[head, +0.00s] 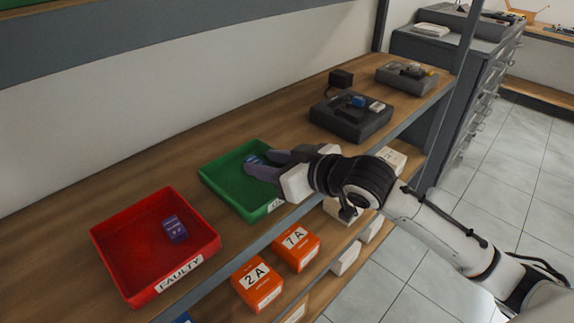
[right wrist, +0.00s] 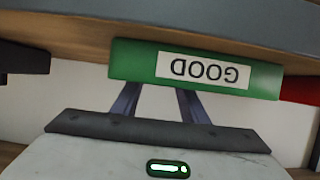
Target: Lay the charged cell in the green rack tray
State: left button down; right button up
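The green tray (head: 222,187) stands on the wooden shelf, left of centre in the head view. In the right wrist view its front wall (right wrist: 125,62) carries a label reading GOOD, seen upside down. A small blue cell (head: 252,159) shows inside the tray at the fingertips of my right gripper (head: 261,164), partly hidden by them. The fingers reach over the tray's front edge and stand apart. The tray wall hides their tips in the right wrist view, so I cannot tell whether they grip the cell. My left gripper is not in view.
A red tray (head: 130,258) labelled FAULTY holds a purple cell (head: 174,229). A dark charger (head: 345,125) with a blue block (head: 358,101) stands farther right. Orange boxes (head: 257,284) sit below the shelf's front edge. Bare wood lies behind the trays.

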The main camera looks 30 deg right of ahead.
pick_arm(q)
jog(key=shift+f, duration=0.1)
pick_arm(e)
jog(key=v, duration=1)
dwell(1.0)
